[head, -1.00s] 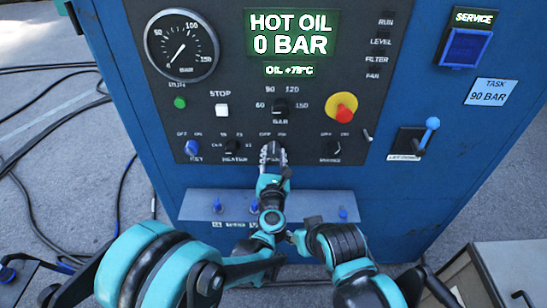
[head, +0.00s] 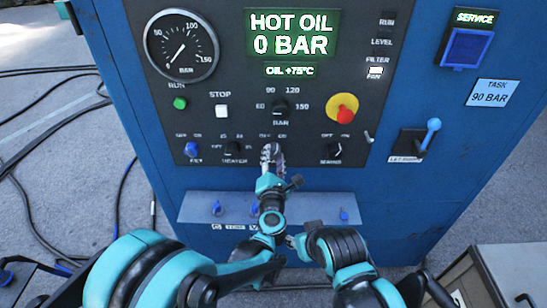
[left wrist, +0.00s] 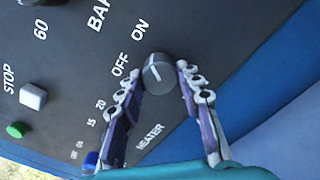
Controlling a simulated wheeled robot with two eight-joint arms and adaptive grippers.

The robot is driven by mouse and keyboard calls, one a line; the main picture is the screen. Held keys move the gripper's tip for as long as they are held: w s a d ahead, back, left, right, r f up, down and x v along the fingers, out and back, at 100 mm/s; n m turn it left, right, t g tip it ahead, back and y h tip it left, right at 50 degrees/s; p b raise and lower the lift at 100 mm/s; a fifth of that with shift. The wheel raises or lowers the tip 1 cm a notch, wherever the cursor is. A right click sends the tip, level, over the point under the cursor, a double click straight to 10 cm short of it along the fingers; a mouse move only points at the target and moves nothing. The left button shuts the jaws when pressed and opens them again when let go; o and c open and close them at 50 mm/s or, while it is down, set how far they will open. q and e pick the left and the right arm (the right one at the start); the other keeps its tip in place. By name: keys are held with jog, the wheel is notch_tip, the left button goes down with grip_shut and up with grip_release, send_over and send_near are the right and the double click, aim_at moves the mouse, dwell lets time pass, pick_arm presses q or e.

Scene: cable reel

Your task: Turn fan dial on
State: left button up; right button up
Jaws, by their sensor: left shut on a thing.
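The fan dial (left wrist: 158,74) is a dark round knob with a white mark, below the OFF and ON labels in the left wrist view. The mark's exact setting is hard to read. My left gripper (left wrist: 160,82) has one finger on each side of the dial and is shut on it. In the head view my left gripper (head: 271,153) covers most of the dial at the panel's lower middle.
The heater dial (head: 235,148) is left of my left gripper and the mains dial (head: 334,150) is right of it. A red emergency knob (head: 341,107) on yellow is above right. A ledge with blue connectors (head: 217,208) lies below.

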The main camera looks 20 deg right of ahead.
pick_arm(q)
jog(key=shift+w, duration=0.1)
jog(key=o, duration=1.2)
jog(key=shift+c, duration=0.2)
jog(key=v, duration=0.7)
jog(key=shift+s, duration=0.25)
jog(key=shift+a+r, duration=0.1)
